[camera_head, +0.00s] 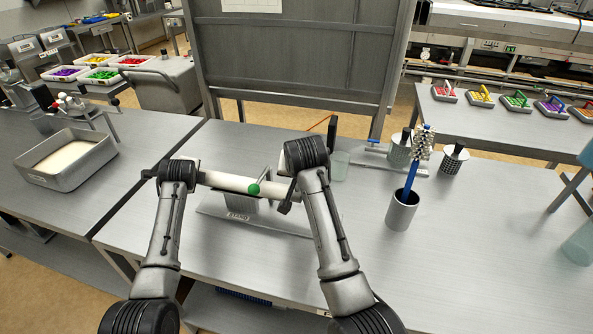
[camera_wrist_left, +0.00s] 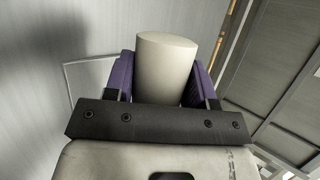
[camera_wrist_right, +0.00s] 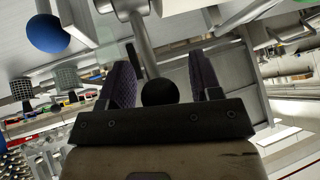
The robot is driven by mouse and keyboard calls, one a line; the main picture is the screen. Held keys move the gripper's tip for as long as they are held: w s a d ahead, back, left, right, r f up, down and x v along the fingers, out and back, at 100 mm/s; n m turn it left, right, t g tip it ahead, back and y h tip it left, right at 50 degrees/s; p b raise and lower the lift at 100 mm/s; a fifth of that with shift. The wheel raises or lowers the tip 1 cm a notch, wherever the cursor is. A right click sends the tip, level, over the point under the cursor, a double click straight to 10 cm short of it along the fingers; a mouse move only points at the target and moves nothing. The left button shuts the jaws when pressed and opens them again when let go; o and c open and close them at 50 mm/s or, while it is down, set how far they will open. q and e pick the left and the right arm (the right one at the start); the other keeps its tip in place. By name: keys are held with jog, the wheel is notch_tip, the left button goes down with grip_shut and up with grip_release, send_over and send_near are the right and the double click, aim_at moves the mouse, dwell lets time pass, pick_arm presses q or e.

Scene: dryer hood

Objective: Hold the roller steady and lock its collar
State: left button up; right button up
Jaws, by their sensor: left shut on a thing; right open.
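The white roller (camera_head: 230,182) lies level across a grey stand (camera_head: 215,208) on the metal table. My left gripper (camera_head: 180,178) is shut on the roller's left end; the left wrist view shows the pale roller (camera_wrist_left: 167,68) between its purple pads. A green ball knob (camera_head: 253,190) shows at the roller's middle. My right gripper (camera_wrist_right: 162,85) is open near the roller's right end, which its arm partly hides. The right wrist view shows a dark ball (camera_wrist_right: 160,92) between or beyond the fingers; I cannot tell its depth. I cannot make out the collar clearly.
A clear cup (camera_head: 340,165) stands behind my right arm. A grey cup (camera_head: 402,211) with a blue-handled brush (camera_head: 421,145) stands to the right, near mesh cups. A metal tray (camera_head: 67,160) is at left. The table's front right is clear. A blue ball (camera_wrist_right: 47,33) shows in the right wrist view.

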jog(key=shift+r, duration=0.1)
jog(key=v, duration=1.2)
jog(key=shift+a, duration=0.1)
pick_arm(q)
jog(key=o, duration=1.3)
jog(key=shift+c, duration=0.2)
jog(key=shift+s+r, duration=0.1)
